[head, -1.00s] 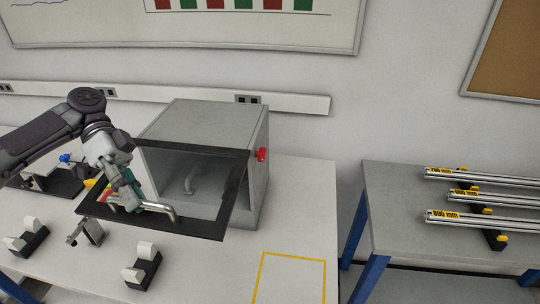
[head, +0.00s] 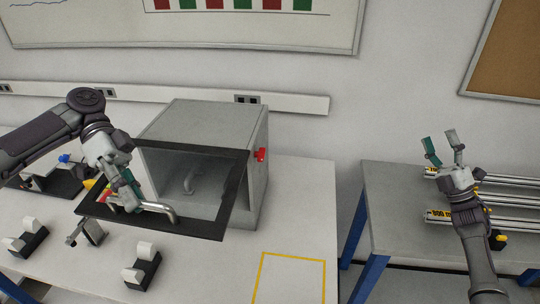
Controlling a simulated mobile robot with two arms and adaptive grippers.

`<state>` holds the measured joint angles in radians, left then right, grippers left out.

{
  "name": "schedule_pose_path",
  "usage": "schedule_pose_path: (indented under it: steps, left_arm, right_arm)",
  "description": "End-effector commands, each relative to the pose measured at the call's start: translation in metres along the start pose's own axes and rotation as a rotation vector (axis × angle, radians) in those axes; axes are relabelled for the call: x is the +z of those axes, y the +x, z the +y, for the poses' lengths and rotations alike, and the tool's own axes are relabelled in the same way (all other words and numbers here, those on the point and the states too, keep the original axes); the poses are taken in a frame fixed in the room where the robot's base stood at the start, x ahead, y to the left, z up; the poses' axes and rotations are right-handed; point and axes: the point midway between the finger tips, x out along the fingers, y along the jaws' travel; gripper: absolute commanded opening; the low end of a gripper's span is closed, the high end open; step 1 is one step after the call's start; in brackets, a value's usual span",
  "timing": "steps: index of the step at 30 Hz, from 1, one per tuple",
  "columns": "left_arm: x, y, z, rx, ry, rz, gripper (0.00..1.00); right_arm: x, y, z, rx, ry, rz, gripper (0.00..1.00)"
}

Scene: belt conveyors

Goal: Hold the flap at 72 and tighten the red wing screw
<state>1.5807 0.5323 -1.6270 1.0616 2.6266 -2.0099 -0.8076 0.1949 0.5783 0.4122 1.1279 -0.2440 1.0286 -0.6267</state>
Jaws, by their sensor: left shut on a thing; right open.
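The flap (head: 222,222) is a clear panel in a black frame. It is hinged at the top front of a grey box (head: 212,118) and stands swung outward at a slant. My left gripper (head: 128,202) is shut on the flap's metal handle (head: 160,210) at the lower left. The red wing screw (head: 260,155) is on the right side of the box, near the top front corner. My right gripper (head: 443,150) is open and empty, fingers up, over the right-hand table, well to the right of the screw. I cannot read any angle mark.
The right table (head: 385,215) carries several metal bars with yellow labels. White-and-black holders (head: 143,268) stand on the left table's front. A yellow outlined square (head: 290,256) on that table is empty. A gap separates the tables.

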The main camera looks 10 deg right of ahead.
Motion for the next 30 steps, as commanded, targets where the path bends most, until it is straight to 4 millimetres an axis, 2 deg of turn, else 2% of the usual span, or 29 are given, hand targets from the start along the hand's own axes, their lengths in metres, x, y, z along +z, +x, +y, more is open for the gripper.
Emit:
schedule_pose_path:
  steps: [1, 4, 6, 9, 12, 15, 20, 25, 30]
  left_arm:
    - [0.000, 0.000, 0.000, -0.002, 0.000, 0.000, 0.00]
    - [0.000, 0.000, 0.000, -0.002, 0.000, 0.000, 0.00]
    - [0.000, 0.000, 0.000, -0.002, 0.000, 0.000, 0.00]
    - [0.000, -0.001, 0.000, -0.002, 0.000, 0.000, 0.00]
    - [0.000, -0.001, 0.000, -0.002, 0.000, 0.000, 0.00]
    - [0.000, -0.001, 0.000, -0.002, -0.001, 0.000, 0.00]
    - [0.000, -0.001, 0.000, -0.002, -0.001, 0.000, 0.00]
    - [0.000, -0.001, 0.000, -0.002, -0.001, 0.000, 0.00]
    - [0.000, 0.000, 0.000, -0.002, -0.001, 0.000, 0.00]
  right_arm:
    - [-0.038, 0.025, -0.008, -0.016, -0.137, 0.132, 0.67]
    - [-0.110, 0.055, -0.027, -0.013, -0.432, 0.393, 0.67]
    - [-0.157, 0.066, -0.039, 0.027, -0.631, 0.568, 0.67]
    - [-0.214, 0.071, -0.054, 0.122, -0.882, 0.788, 0.67]
    - [-0.254, 0.068, -0.066, 0.232, -1.075, 0.957, 0.67]
    - [-0.279, 0.062, -0.074, 0.326, -1.208, 1.070, 0.67]
    - [-0.297, 0.058, -0.081, 0.404, -1.301, 1.150, 0.67]
    - [-0.315, 0.066, -0.088, 0.414, -1.310, 1.154, 0.67]
    - [-0.343, 0.081, -0.099, 0.414, -1.307, 1.151, 0.67]
